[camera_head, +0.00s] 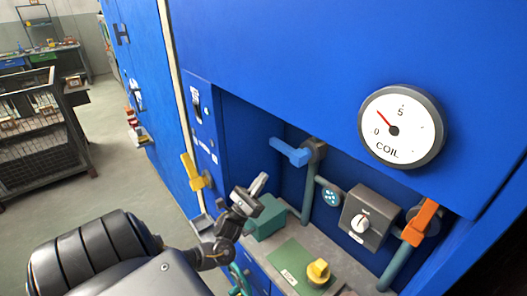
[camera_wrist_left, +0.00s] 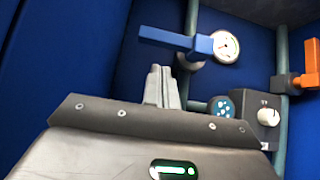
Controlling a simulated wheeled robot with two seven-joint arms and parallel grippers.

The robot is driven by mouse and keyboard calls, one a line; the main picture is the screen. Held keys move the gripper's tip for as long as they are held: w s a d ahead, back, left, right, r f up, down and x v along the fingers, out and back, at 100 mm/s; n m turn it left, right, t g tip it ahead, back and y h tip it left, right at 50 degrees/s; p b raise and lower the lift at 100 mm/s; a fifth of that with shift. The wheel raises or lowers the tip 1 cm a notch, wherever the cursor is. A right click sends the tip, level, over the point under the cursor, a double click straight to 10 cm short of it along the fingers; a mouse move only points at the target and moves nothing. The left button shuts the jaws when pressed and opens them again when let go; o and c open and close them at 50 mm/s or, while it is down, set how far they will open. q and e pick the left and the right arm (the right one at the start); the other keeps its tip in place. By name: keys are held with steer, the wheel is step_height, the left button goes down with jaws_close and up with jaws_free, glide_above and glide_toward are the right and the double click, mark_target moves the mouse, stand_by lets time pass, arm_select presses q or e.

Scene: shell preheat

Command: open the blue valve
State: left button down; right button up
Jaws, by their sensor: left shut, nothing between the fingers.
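The blue valve (camera_head: 290,151) is a blue lever handle on a grey-green vertical pipe inside the recess of the blue cabinet. In the left wrist view the blue valve (camera_wrist_left: 176,39) lies above and just beyond the fingertips, its handle pointing left from the pipe. My left gripper (camera_head: 262,180) is shut and empty, in front of the recess, below and left of the handle in the head view. In the left wrist view its fingers (camera_wrist_left: 160,72) are together and appear apart from the valve. My right gripper is in neither view.
An orange valve lever (camera_head: 420,222) sits on the right pipe. A grey box with a white knob (camera_head: 362,222) stands between the pipes. A yellow knob (camera_head: 319,271) is on the green plate below. A yellow handle (camera_head: 195,172) is at left. The COIL gauge (camera_head: 401,127) is above.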

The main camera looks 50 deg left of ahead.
mark_target(287, 150)
arm_select(q)
steer(key=p+x, duration=0.2)
steer(key=x, duration=0.6)
steer(key=shift+p, duration=0.3)
